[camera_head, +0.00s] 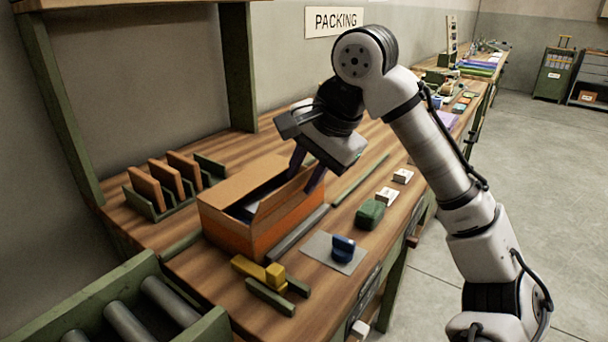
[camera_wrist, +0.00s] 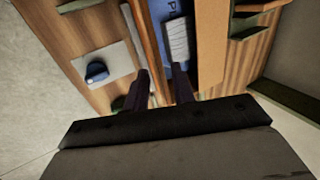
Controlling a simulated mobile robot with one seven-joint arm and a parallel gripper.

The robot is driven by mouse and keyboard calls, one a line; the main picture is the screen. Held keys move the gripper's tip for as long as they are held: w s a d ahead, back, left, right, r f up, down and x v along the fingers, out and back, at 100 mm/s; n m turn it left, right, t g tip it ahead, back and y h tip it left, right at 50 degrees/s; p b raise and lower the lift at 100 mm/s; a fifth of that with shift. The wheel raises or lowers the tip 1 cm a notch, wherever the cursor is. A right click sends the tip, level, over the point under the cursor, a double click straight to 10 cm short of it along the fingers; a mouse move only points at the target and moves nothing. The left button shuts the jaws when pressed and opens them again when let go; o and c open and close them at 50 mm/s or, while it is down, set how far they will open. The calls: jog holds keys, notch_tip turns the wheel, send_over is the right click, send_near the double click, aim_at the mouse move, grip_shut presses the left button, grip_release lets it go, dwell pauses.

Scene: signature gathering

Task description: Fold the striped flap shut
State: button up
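An open orange box (camera_head: 232,227) stands on the wooden bench. Its back flap (camera_head: 240,182) lies to the far side of the opening, and a front flap (camera_head: 284,196) stands up at a slant on the near side. I cannot make out stripes on either flap. My gripper (camera_head: 308,176) is over the box's right end, pointing down. In the wrist view its two dark fingers (camera_wrist: 160,88) are apart, one on each side of the upright front flap edge (camera_wrist: 150,40). Whether they touch it is unclear. A blue item (camera_wrist: 171,12) and a white lined sheet (camera_wrist: 177,38) show inside the box.
A blue-handled stamp (camera_head: 343,249) on a grey pad, a green block (camera_head: 370,213) and a yellow tool (camera_head: 274,274) lie in front. A rack (camera_head: 145,206) with brown panels stands behind left. Rollers (camera_head: 128,325) are at lower left. A grey bar (camera_head: 300,232) runs along the box's front.

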jog(key=shift+a+f, duration=0.1)
jog(key=shift+f, duration=0.05)
jog(key=shift+c, duration=0.2)
grip_shut()
jog(key=shift+p, duration=0.4)
